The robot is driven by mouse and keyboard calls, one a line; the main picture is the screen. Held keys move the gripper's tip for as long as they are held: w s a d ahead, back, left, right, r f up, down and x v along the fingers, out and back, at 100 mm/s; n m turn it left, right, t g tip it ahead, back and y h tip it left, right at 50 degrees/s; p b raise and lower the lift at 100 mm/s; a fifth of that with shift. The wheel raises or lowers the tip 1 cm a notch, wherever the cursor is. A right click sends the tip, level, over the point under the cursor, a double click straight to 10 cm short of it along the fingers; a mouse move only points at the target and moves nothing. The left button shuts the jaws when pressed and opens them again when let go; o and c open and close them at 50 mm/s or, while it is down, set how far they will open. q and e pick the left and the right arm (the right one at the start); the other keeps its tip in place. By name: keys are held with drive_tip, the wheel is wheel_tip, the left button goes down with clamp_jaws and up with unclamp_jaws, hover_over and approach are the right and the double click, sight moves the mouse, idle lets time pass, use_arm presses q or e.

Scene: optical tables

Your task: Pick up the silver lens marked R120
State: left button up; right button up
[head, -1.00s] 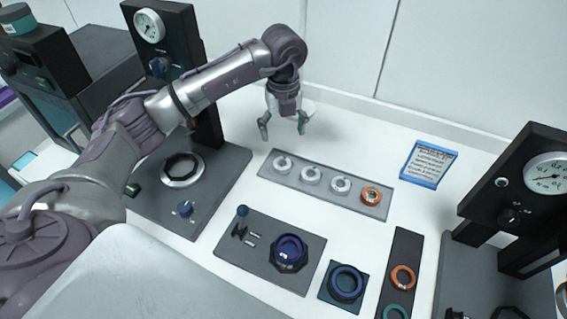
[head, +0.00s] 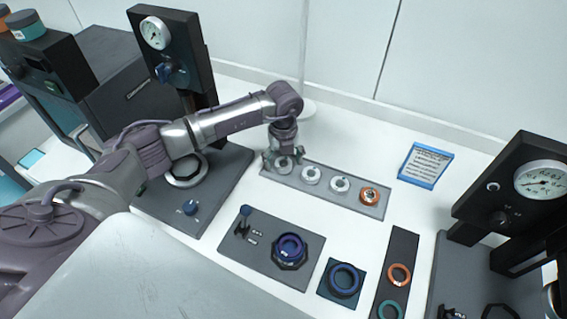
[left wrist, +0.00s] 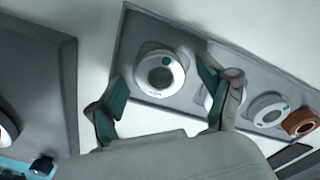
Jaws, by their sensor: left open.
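Three silver lenses stand in a row on a grey tray (head: 325,188): the leftmost (head: 283,167), the middle (head: 311,176) and the right one (head: 340,185). Their markings are too small to read, so I cannot tell which is R120. My left gripper (head: 283,158) is open, pointing down at the leftmost lens. In the left wrist view that lens (left wrist: 151,74) shows just beyond and between the open fingers (left wrist: 162,80), with nothing held. The right finger partly hides the middle silver lens there. My right gripper is not in view.
An orange ring-shaped piece (head: 369,196) sits at the tray's right end. A dark gauge stand (head: 180,55) rises left of my arm. A blue-edged note (head: 425,165) lies at right. A dark plate with a purple lens (head: 290,248) lies in front.

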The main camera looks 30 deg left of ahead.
use_arm(q)
drive_tip(key=c, duration=1.2)
drive_tip(key=shift+c, duration=0.2)
